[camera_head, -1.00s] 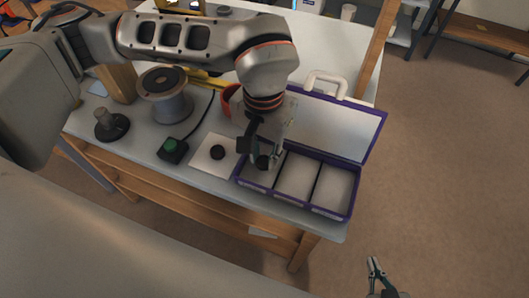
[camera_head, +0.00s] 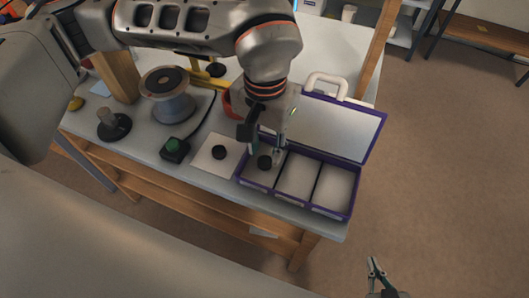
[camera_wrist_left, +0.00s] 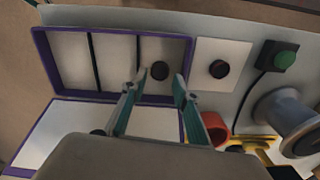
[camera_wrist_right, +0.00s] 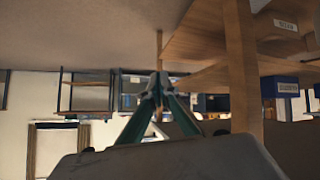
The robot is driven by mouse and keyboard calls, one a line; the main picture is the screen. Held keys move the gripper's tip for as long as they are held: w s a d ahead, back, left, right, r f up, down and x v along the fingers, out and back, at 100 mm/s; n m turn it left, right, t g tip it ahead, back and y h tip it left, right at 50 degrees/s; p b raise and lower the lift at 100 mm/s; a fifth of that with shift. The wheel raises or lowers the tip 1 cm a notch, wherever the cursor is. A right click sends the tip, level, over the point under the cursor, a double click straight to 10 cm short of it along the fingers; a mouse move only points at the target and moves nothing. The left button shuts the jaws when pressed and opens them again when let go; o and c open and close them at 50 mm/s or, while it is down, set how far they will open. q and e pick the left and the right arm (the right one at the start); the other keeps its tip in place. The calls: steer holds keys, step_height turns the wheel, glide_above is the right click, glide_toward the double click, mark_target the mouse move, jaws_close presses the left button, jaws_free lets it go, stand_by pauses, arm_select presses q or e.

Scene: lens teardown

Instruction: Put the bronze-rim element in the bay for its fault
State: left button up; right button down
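A small dark round element (camera_head: 264,162) lies in the left bay of the open purple-edged case (camera_head: 335,213). It also shows in the left wrist view (camera_wrist_left: 160,70), with a faint brownish rim. A second dark round element (camera_head: 219,152) lies on a white sheet beside the case. It also shows in the left wrist view (camera_wrist_left: 219,69). I cannot surely tell which rim is bronze. My left gripper (camera_head: 267,150) is open and empty just above the left bay, its fingers apart on either side of the first element. My right gripper (camera_head: 375,262) is shut and empty, away from the table.
The middle bay (camera_head: 297,177) and right bay (camera_head: 333,188) are empty. The raised lid (camera_head: 340,128) stands behind them. Left of the white sheet (camera_head: 205,163) are a green-button box (camera_head: 174,149), a grey spool-shaped stand (camera_head: 170,105) and a dark-based post (camera_head: 113,126).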

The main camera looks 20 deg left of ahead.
mark_target(265, 160)
arm_select(q)
step_height(265, 160, up, 9)
steer(key=p, duration=0.1)
steer(key=shift+r, duration=0.15)
stand_by(0.4)
